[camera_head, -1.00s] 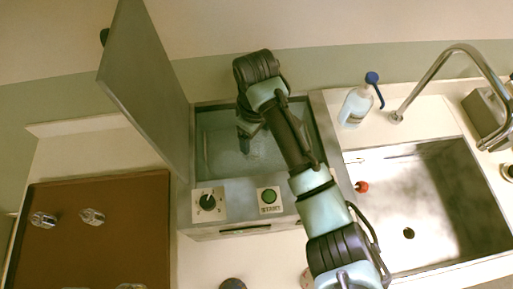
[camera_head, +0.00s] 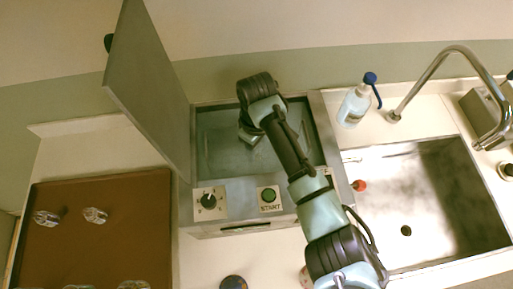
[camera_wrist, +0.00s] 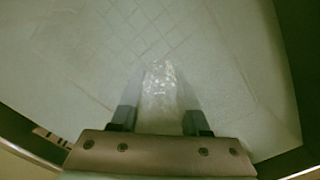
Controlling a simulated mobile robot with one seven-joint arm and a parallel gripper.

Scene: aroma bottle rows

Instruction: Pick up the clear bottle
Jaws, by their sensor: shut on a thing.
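The clear bottle (camera_wrist: 160,88) shows in the wrist view as a glinting, see-through shape between the two dark fingers of my gripper (camera_wrist: 161,120). The fingers are shut on it. Its outline is faint against the pale grey floor of the box below. In the head view my gripper (camera_head: 250,132) is over the open metal box (camera_head: 211,165), near its middle. The bottle cannot be made out there, as my wrist covers it.
The box's lid (camera_head: 150,95) stands open on the left. A dial (camera_head: 208,201) and green START button (camera_head: 269,196) are on its front. A brown tray (camera_head: 110,250) with several clear glass items is at left. A sink (camera_head: 430,200) and spray bottle (camera_head: 354,105) are at right.

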